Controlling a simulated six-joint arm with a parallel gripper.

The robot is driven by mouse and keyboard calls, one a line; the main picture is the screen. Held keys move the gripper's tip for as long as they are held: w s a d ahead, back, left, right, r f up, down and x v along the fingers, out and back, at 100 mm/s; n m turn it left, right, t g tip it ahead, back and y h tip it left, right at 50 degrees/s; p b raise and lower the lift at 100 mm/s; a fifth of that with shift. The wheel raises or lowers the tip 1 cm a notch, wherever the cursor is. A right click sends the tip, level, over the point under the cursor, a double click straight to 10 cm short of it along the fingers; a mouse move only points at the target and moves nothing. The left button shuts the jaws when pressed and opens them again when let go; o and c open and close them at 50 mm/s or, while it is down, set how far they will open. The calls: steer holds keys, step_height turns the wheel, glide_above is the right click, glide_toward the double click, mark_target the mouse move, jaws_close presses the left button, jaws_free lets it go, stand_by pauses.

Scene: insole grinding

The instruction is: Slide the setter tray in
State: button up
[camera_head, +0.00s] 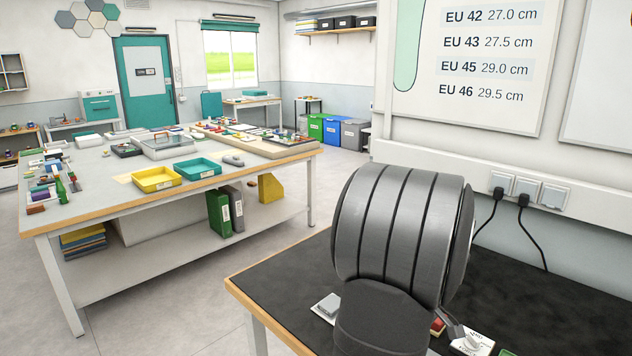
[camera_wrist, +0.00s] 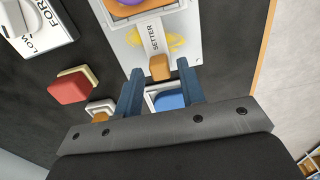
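The setter tray (camera_wrist: 190,35) lies on the black bench top in the wrist view, a pale plate with a label reading "SETTER" and a yellow print. An orange-brown handle block (camera_wrist: 160,67) is at its near end. My gripper (camera_wrist: 160,68) has its two blue fingers apart, one on each side of this block, with gaps showing. I cannot tell the height of the fingers over it. A purple and orange object is at the top edge, cut off. In the head view my arm hides the gripper and the tray.
A blue piece in a white frame (camera_wrist: 168,99) lies below the fingers. A red block with a tan side (camera_wrist: 72,87) and a white labelled box (camera_wrist: 45,25) are to the left. The bench's wooden edge (camera_wrist: 264,45) is to the right. Bare black bench (camera_head: 290,283) shows left of my arm.

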steer(key=shift+f, duration=1.15)
steer(key=shift+r, duration=0.1)
steer(key=c, duration=0.6)
steer(key=shift+o, duration=0.2)
